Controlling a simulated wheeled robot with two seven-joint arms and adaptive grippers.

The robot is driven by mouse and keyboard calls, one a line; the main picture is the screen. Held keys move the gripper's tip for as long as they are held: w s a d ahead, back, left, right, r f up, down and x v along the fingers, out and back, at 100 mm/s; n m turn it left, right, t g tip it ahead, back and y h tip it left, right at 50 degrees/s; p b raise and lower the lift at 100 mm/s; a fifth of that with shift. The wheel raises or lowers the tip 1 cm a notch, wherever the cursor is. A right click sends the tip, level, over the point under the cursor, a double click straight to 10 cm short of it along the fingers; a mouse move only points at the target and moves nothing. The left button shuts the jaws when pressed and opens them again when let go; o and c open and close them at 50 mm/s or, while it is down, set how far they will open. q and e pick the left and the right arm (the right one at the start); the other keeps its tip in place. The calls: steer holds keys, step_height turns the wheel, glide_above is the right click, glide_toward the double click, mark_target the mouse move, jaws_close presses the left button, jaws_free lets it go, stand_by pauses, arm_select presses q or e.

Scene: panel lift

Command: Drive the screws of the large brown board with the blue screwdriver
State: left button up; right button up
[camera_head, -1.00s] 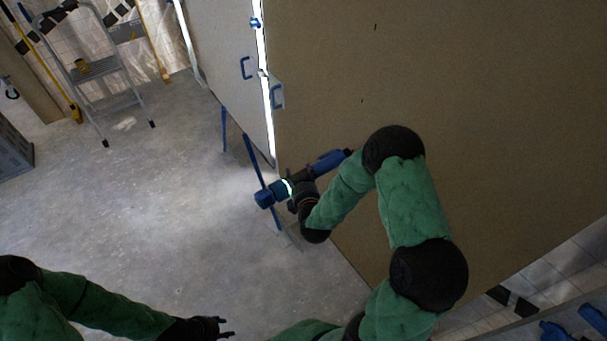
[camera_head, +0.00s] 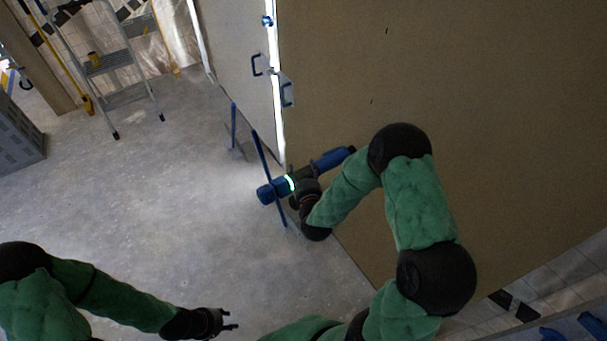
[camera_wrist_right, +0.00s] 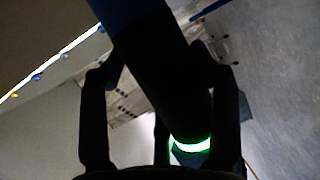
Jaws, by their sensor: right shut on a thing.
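The large brown board (camera_head: 455,75) stands upright and fills the right of the head view. My right gripper (camera_head: 303,186) is shut on the blue screwdriver (camera_head: 330,160), at the board's lower left part. In the head view one blue end points toward the board and the other toward the floor at left. Whether its tip touches a screw is hidden. My left gripper (camera_head: 228,320) is open and empty above the floor at bottom left.
Blue bars (camera_head: 268,175) rise near the board's lower corner. A stepladder (camera_head: 110,65) and a grey crate (camera_head: 18,140) stand at left. The floor between is clear.

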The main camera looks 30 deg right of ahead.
step_height(320, 180, up, 20)
steer(key=d+p, duration=0.2)
steer(key=p, duration=0.9)
steer(key=shift+w+d+f, duration=0.15)
steer(key=shift+d, duration=0.15)
